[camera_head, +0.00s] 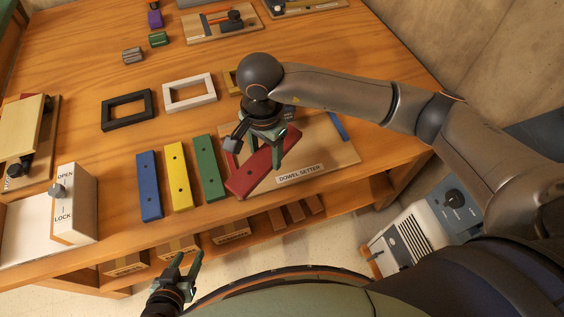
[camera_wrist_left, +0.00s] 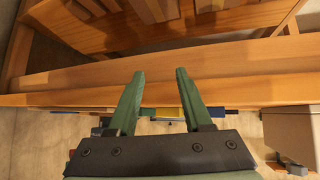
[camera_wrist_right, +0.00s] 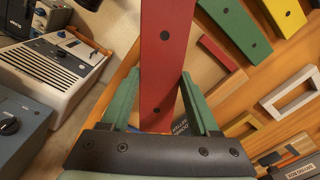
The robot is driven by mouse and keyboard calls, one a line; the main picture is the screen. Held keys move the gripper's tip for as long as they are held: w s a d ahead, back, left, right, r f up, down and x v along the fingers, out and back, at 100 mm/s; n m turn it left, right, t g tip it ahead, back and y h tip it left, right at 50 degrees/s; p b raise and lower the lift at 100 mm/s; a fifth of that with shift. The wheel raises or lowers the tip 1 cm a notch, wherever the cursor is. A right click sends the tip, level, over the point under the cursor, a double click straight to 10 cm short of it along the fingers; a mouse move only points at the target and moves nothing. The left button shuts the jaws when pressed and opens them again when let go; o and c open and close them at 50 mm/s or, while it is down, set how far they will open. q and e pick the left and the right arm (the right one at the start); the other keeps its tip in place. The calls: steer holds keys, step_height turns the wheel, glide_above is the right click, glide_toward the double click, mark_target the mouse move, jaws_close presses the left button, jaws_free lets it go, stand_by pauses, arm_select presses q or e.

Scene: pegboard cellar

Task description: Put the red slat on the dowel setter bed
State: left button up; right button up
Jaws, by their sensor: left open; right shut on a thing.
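The red slat (camera_head: 243,184) has dark holes and lies slantwise over the left part of the dowel setter bed in the head view. My right gripper (camera_head: 268,155) is shut on the slat, which also fills the middle of the right wrist view (camera_wrist_right: 164,62). I cannot tell whether the slat touches the bed. The dowel setter (camera_head: 335,155) is a pale wooden board with a "DOWEL SETTER" label at its front; my right gripper and the slat hide part of it. My left gripper (camera_head: 189,262) is open and empty in front of the table; it also shows in the left wrist view (camera_wrist_left: 160,76).
Blue (camera_head: 149,186), yellow (camera_head: 178,177) and green (camera_head: 209,168) slats lie left of the setter. Black (camera_head: 128,96) and white (camera_head: 190,78) frames lie behind them. An OPEN/LOCK box (camera_head: 75,205) stands at left. Boxes (camera_head: 176,247) sit on the shelf below.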

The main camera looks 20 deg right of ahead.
steer(key=a+r+m+b, duration=0.2)
steer(key=a+m+b, duration=0.1)
steer(key=a+m, duration=0.35)
steer(key=w+d+f, duration=0.2)
steer(key=d+f, duration=0.1)
steer(key=w+d+f, duration=0.2)
steer(key=d, duration=0.2)
steer(key=w+d+f, duration=0.2)
steer(key=d+f, duration=0.1)
steer(key=d, duration=0.1)
steer(key=shift+f+p, duration=0.35)
steer(key=shift+p, duration=0.05)
steer(key=shift+w+d+f, duration=0.1)
steer(key=shift+d+f, duration=0.15)
steer(key=shift+f, duration=0.1)
steer(key=shift+w+d+f, duration=0.1)
steer(key=shift+d+f, duration=0.05)
steer(key=shift+f, duration=0.8)
steer(key=shift+d+f, duration=0.1)
steer(key=shift+f, duration=0.8)
steer(key=o, duration=1)
steer(key=shift+f, duration=0.15)
steer(key=o, duration=0.4)
steer(key=shift+o, duration=0.2)
